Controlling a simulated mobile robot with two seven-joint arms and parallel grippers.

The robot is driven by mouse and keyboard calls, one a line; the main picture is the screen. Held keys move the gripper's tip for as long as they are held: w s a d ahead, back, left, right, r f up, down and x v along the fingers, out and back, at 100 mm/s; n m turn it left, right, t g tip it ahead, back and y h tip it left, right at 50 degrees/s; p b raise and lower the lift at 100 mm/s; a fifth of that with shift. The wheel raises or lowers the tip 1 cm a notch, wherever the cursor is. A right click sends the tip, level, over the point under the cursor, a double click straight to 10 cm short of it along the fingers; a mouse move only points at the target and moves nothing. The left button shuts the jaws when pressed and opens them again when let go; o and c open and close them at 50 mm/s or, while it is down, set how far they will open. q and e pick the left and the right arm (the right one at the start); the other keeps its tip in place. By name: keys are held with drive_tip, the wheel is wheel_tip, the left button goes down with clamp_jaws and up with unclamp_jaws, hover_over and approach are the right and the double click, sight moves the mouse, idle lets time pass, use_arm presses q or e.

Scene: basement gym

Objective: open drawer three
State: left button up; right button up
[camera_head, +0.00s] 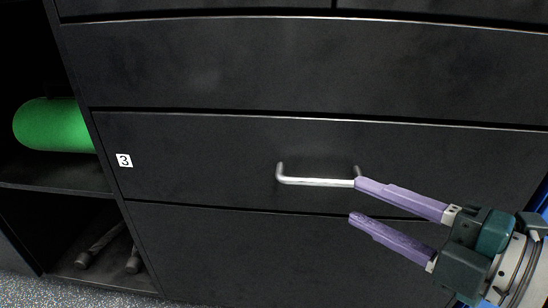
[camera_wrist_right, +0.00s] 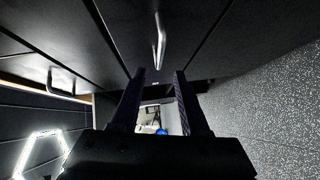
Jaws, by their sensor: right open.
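Drawer three (camera_head: 220,165) is a black drawer front marked with a white "3" label (camera_head: 124,160) at its left. It looks closed, flush with the cabinet. Its silver bar handle (camera_head: 315,182) is at the middle of the front, and a silver handle also shows in the right wrist view (camera_wrist_right: 159,45). My right gripper (camera_head: 354,200) is open, with purple fingers. In the head view its upper fingertip overlaps the right end of the handle and the lower one is below it. I cannot tell whether they touch. Nothing is between the fingers. My left gripper is not in view.
A green roll (camera_head: 55,125) lies on an open shelf (camera_head: 50,175) left of the drawers. Dark objects (camera_head: 105,248) stand on the lower shelf. Other black drawer fronts lie above (camera_head: 300,65) and below (camera_head: 250,250). Speckled floor (camera_wrist_right: 265,95) is open beside the cabinet.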

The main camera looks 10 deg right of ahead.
sight(320, 184)
drive_tip(key=b+x, duration=0.4)
drive_tip(key=x, duration=0.4)
drive_tip(key=shift+f, duration=0.1)
drive_tip(key=shift+w+a, duration=0.3)
drive_tip(key=shift+w, duration=0.15)
clamp_jaws()
idle(0.8)
